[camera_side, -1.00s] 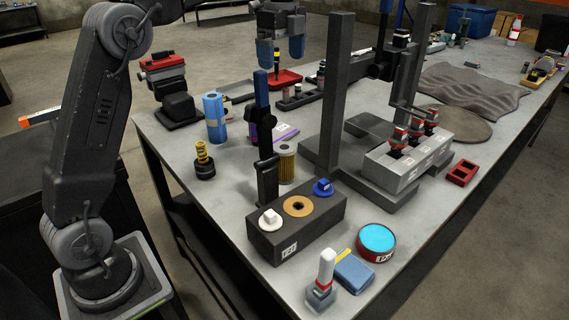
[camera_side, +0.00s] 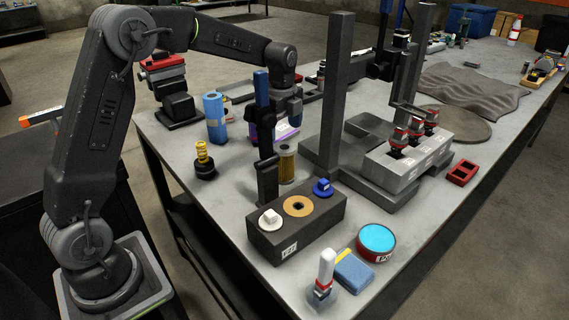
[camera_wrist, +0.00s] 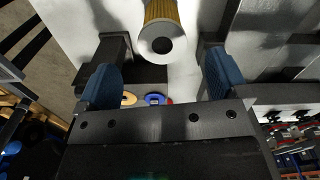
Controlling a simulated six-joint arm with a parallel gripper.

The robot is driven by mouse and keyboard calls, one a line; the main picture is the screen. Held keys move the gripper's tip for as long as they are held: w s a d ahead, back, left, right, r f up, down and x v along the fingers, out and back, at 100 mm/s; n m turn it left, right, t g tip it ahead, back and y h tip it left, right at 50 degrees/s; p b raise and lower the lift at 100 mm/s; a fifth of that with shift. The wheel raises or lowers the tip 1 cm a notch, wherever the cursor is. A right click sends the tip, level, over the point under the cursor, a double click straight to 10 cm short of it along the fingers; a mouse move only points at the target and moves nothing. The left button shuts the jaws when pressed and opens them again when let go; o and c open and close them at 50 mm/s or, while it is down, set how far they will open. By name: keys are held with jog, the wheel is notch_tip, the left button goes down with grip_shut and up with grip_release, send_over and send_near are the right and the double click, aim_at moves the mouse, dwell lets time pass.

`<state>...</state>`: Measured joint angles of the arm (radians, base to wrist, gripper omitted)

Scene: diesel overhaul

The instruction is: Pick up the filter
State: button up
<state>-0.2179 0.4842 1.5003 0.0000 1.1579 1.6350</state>
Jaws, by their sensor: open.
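The filter (camera_side: 286,165) is a yellow-tan pleated cylinder with a grey end cap and a dark centre hole. It stands upright on the bench, behind the dark block and beside a dark post that has a blue top. In the wrist view the filter (camera_wrist: 162,35) shows at the top centre, between the lines of my two fingers and apart from both. My gripper (camera_wrist: 162,80) is open and empty, with blue fingertips. In the side view my gripper (camera_side: 292,108) hangs above the bench, higher than the filter.
The dark block (camera_side: 294,232) carries a tan ring, a white knob and a blue knob. The dark post (camera_side: 264,130) stands close left of the filter, and a grey column (camera_side: 329,100) stands to its right. A blue cylinder (camera_side: 214,117) and a yellow spring-like part (camera_side: 203,160) stand further left.

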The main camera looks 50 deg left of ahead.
aim_at(283, 146)
notch_tip(283, 146, down, 9)
jog(key=shift+w+d+r, duration=0.1)
dwell(0.4)
jog(key=c, duration=1)
